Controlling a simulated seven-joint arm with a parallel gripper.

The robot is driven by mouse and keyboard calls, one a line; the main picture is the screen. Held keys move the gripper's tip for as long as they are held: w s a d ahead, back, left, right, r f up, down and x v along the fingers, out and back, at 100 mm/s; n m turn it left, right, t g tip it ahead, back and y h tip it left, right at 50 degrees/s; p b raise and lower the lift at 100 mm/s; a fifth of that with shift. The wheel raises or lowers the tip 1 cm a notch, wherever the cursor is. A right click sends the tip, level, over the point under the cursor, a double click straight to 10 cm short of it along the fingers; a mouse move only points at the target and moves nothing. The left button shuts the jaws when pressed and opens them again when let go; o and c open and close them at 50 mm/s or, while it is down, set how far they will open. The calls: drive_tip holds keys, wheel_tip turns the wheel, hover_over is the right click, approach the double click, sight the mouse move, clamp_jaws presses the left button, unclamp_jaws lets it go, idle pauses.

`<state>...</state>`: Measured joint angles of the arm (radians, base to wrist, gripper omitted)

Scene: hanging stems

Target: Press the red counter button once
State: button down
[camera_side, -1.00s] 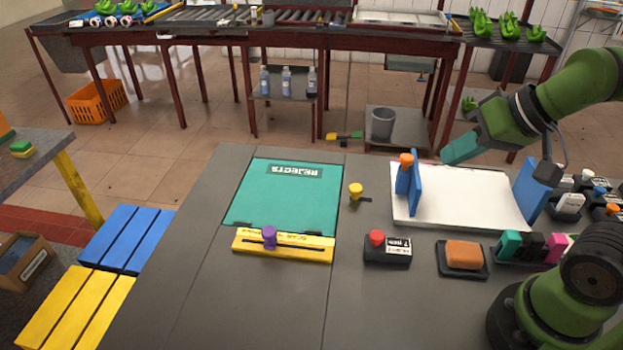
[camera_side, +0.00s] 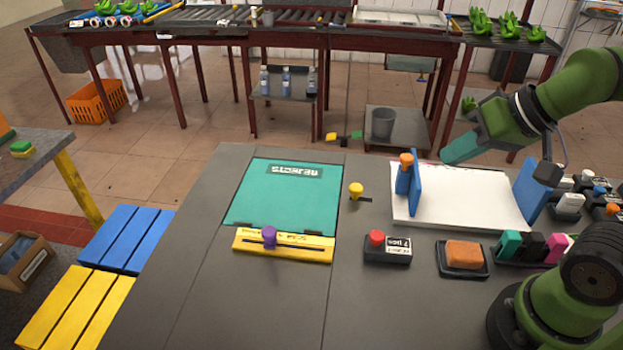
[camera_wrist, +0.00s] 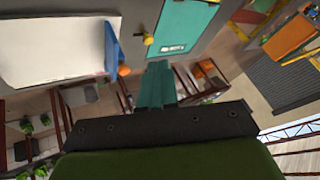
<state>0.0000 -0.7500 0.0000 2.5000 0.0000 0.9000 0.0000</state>
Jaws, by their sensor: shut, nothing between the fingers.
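The red button (camera_side: 376,237) sits on a small black counter box (camera_side: 388,250) with a white label, on the grey table in front of the white board. Nothing touches the button. My gripper (camera_side: 446,160) has teal fingers and is raised above the back edge of the white board, well behind and to the right of the button. In the wrist view my gripper (camera_wrist: 158,66) is shut and empty, its fingers together. The counter box and button do not show in the wrist view.
The white board (camera_side: 465,200) has blue end plates and an orange knob (camera_side: 406,160). A yellow knob (camera_side: 355,190), a teal panel (camera_side: 285,205) and a yellow slider bar (camera_side: 285,247) lie left. An orange block (camera_side: 464,254) in a black tray sits right of the counter.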

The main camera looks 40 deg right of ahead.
drive_tip(key=m+g+y, duration=0.6)
drive_tip(key=m+y, duration=0.1)
drive_tip(key=m, duration=1.8)
hover_over(381, 233)
wheel_tip(381, 233, down, 9)
drive_tip(key=shift+r, duration=0.1)
drive_tip(key=shift+f, duration=4.45)
